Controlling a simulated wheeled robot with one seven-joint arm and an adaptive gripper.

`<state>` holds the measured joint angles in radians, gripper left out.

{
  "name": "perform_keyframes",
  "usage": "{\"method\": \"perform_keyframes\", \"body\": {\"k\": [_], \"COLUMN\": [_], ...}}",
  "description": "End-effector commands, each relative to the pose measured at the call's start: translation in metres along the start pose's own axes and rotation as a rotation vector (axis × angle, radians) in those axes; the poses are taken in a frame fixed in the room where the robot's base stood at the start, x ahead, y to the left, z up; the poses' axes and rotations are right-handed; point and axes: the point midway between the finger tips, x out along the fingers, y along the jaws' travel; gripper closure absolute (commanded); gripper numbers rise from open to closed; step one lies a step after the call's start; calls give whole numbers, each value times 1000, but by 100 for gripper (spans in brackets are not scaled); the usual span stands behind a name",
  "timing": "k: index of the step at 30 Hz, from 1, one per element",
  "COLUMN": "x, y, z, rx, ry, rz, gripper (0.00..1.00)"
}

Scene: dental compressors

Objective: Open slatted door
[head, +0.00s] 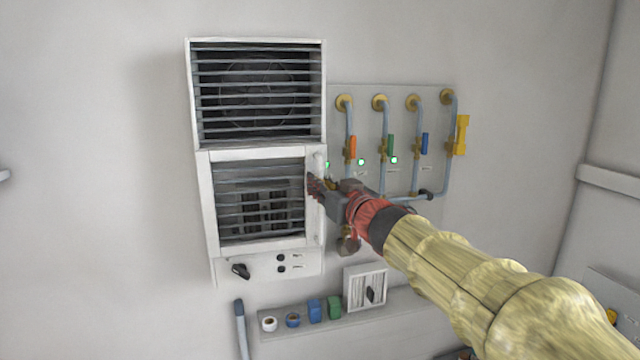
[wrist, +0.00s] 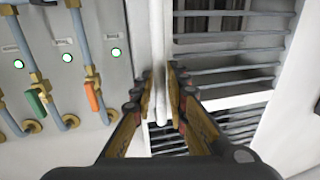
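The slatted door (head: 260,153) is the lower white framed panel of the wall cabinet, with dark horizontal slats. It looks closed or nearly so; a small gap cannot be ruled out. A slim white upright handle (head: 318,163) is on its right edge. My gripper (head: 314,186) is at this edge, partly covering the handle. In the wrist view, where the scene appears turned over, the handle (wrist: 161,112) lies between my two fingers (wrist: 162,88). The fingers close in on both sides of it and appear to touch it. The slats (wrist: 235,65) show right of the fingers.
A fixed upper grille (head: 258,92) with a fan is above the door. A panel of pipes (head: 384,150) with coloured valve levers is close on the right. A black knob (head: 240,271) is below the door. A ledge (head: 350,318) holds small items. Wall space left of the cabinet is clear.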

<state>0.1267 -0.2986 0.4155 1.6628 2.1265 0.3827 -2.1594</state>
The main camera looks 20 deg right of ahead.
Motion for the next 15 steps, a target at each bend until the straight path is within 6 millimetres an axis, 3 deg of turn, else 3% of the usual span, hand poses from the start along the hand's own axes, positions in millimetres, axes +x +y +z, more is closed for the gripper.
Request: {"method": "perform_keyframes", "body": {"k": [3,10,15], "x": [0,0,0], "y": [0,0,0], "z": [0,0,0], "rx": [0,0,0], "ry": [0,0,0], "rz": [0,0,0], "gripper": [86,99,100]}}
